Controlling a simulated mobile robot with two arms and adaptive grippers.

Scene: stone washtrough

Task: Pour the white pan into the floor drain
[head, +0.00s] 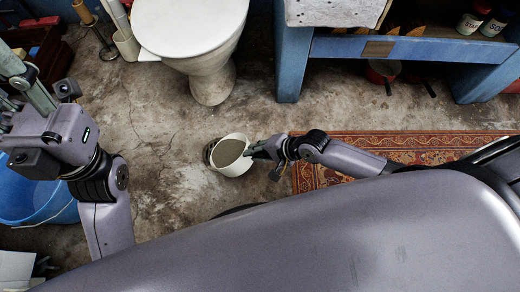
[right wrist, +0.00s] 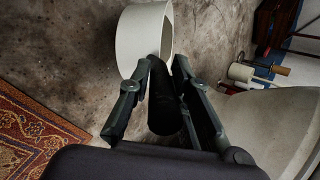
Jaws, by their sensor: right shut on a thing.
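The white pan (head: 233,168) is in the middle of the head view, over the concrete floor, its opening facing up toward the camera. Its inside looks grey-brown; I cannot tell what it holds. My right gripper (head: 256,151) is shut on the pan's dark handle, and the right wrist view shows the handle (right wrist: 166,105) between the fingers, with the white pan wall (right wrist: 138,38) beyond. A dark grate, the floor drain (head: 208,150), shows just left of the pan, partly hidden by it. My left gripper (head: 22,84) is at the far left, empty; its opening is unclear.
A toilet (head: 212,80) stands behind the pan. A blue-framed bench (head: 292,65) is at the back right, with a red pan (head: 384,70) beneath. A patterned rug (head: 325,176) lies to the right. A blue bucket (head: 28,200) sits at left under my left arm.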

